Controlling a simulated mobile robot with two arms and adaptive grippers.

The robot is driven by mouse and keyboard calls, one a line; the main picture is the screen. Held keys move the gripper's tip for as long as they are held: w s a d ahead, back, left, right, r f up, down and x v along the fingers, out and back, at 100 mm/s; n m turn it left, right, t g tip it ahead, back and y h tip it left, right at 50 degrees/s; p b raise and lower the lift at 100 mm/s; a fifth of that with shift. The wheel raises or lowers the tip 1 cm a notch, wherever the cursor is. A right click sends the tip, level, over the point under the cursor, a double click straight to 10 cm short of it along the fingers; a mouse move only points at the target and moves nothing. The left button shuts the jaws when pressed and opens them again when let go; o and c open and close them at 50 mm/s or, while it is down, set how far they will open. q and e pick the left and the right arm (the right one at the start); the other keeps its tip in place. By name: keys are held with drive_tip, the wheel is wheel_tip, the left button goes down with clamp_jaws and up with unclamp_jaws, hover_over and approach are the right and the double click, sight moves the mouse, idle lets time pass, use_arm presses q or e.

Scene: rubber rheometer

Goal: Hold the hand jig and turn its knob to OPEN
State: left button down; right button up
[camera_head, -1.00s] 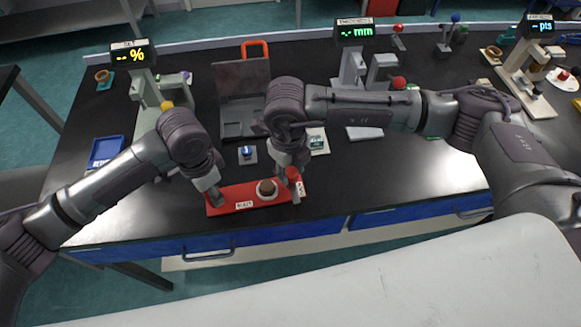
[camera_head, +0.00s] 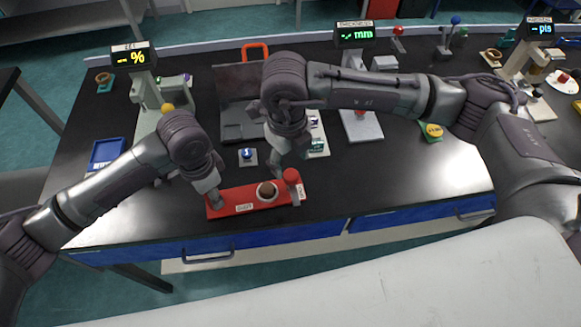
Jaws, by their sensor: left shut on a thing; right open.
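The hand jig is a long red plate (camera_head: 228,205) lying near the table's front edge. A round white-rimmed seat with a brown disc (camera_head: 267,191) sits on it, and a small white label is on its front face, too small to read. A red knob (camera_head: 291,176) stands at its right end; I cannot tell its setting. My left gripper (camera_head: 214,203) is shut on the left end of the jig. My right gripper (camera_head: 276,172) is open, just behind and left of the knob, apparently clear of it; its fingers are partly hidden by its wrist.
A grey open case (camera_head: 240,120), a small blue-knobbed block (camera_head: 247,156) and a blue tray (camera_head: 106,152) lie behind and left. Instruments with displays reading % (camera_head: 134,56) and mm (camera_head: 355,34) stand further back. Black table at right front is clear.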

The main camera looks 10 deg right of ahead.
sight(289, 176)
wheel_tip(289, 176, up, 7)
drive_tip(key=shift+a, duration=0.15)
drive_tip(key=shift+s+f, duration=0.1)
use_arm(q)
drive_tip(key=c, duration=0.7)
unclamp_jaws()
drive_tip(key=shift+o, duration=0.2)
drive_tip(key=shift+r, duration=0.1)
